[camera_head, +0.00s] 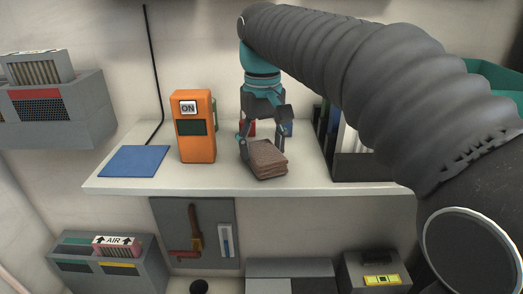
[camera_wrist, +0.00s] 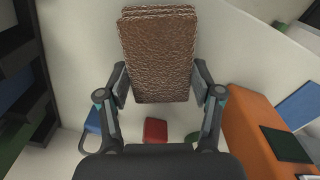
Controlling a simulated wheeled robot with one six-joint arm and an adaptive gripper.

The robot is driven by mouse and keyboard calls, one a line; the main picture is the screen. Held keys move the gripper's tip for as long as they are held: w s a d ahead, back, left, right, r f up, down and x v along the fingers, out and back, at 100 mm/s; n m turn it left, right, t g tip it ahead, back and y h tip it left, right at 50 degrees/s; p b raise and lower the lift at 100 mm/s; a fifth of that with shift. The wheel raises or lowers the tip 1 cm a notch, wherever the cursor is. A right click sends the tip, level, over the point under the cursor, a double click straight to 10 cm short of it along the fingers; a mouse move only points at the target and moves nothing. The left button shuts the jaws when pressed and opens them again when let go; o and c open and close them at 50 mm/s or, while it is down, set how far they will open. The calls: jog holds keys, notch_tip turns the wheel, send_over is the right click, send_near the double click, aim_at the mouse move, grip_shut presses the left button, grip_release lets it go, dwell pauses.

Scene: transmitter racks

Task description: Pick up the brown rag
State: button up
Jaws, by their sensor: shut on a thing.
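The brown rag (camera_head: 267,159) is a folded, layered block with a rough surface, at the shelf's front part in the head view. In the wrist view the brown rag (camera_wrist: 160,55) lies between the two fingers. My gripper (camera_head: 262,143) reaches down from above, with one finger on each side of the rag. In the wrist view my gripper (camera_wrist: 162,88) is shut on the rag's near part, with the far part sticking out past the fingertips. I cannot tell whether the rag touches the shelf.
The white shelf (camera_head: 120,178) holds an orange device (camera_head: 195,127) marked ON, left of the rag, and a blue mat (camera_head: 136,161). A red item (camera_wrist: 155,130) and blue and green items stand behind. A dark file holder (camera_head: 362,168) stands right. Tools hang below.

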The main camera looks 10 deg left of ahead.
aim_at(262, 150)
notch_tip(262, 150, up, 9)
jog(key=shift+r+p, duration=0.1)
jog(key=shift+p, duration=0.3)
jog(key=o, duration=0.5)
jog(key=c, duration=0.5)
jog(key=shift+o, duration=0.2)
jog(key=shift+s, duration=0.1)
